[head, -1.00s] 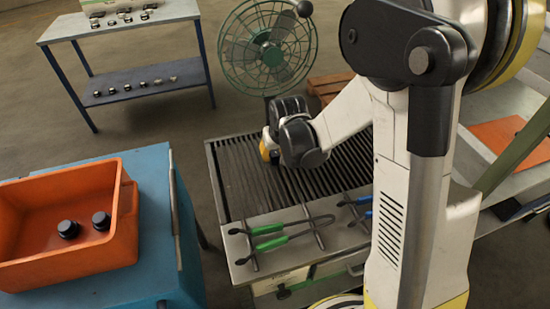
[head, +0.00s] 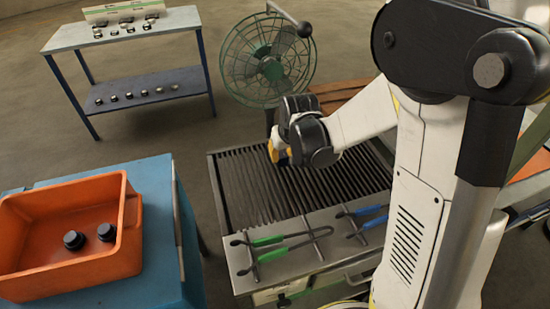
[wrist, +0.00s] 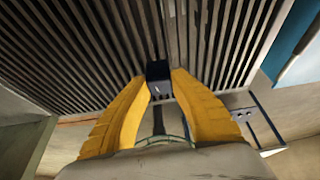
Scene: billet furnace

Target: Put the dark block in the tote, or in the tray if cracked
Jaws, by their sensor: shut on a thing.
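My gripper (head: 277,153) is low over the slatted grate, near its far edge, in the head view. In the wrist view its two yellow fingers (wrist: 160,88) are shut on a small dark block (wrist: 158,70). A small pale mark shows on the block's near face; I cannot tell whether it is a crack. The block is hidden in the head view. The orange tote (head: 135,205) stands on a blue cabinet at the left, with two dark round pieces inside. I cannot identify the tray for certain.
The grate table (head: 235,195) carries green-handled tongs (head: 285,242) and blue-handled tongs (head: 372,225) along its front. A green fan (head: 268,60) stands behind it. A shelf table (head: 150,95) with small parts is at the back left. A floor gap separates cabinet and grate.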

